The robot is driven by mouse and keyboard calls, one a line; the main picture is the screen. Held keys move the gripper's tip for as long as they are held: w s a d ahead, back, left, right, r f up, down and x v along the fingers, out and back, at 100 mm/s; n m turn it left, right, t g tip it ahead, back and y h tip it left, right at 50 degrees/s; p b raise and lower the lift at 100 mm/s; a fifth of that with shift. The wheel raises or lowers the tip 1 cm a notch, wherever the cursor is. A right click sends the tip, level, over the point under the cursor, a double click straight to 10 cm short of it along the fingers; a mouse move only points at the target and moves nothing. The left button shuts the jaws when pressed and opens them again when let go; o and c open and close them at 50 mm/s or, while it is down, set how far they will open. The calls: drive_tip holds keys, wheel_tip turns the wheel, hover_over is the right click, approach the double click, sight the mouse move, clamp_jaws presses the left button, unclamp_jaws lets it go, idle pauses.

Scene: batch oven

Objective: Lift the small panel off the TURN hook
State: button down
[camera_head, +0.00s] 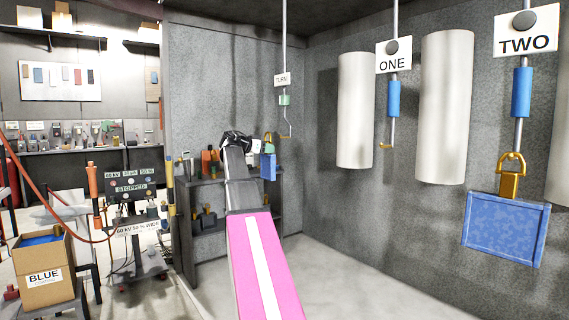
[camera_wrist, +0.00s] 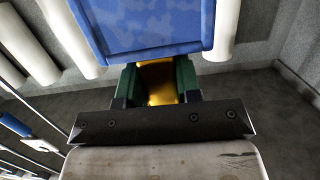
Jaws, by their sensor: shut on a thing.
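My gripper (camera_wrist: 157,85) is shut on the yellow hanger (camera_wrist: 160,78) of the small blue panel (camera_wrist: 145,30), with a green fingertip on each side. In the head view the small panel (camera_head: 268,167) hangs beside the end of my arm, mostly clear of it. The TURN sign (camera_head: 282,79) and its thin rod with a green sleeve (camera_head: 285,100) hang just right of the panel. The TURN hook (camera_head: 288,136) at the rod's bottom looks empty, with a small gap between it and the panel.
A larger blue panel (camera_head: 505,228) hangs from hook TWO at right. Hook ONE (camera_head: 386,146) is empty. White cylinders (camera_head: 355,110) line the right wall. A dark shelf unit (camera_head: 209,210) stands behind my arm. A BLUE box (camera_head: 43,275) is at lower left. The floor at right is clear.

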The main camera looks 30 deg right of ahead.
drive_tip(key=shift+f+v, duration=0.15)
drive_tip(key=shift+v, duration=0.65)
drive_tip(key=shift+f+v, duration=0.15)
drive_tip(key=shift+v, duration=0.6)
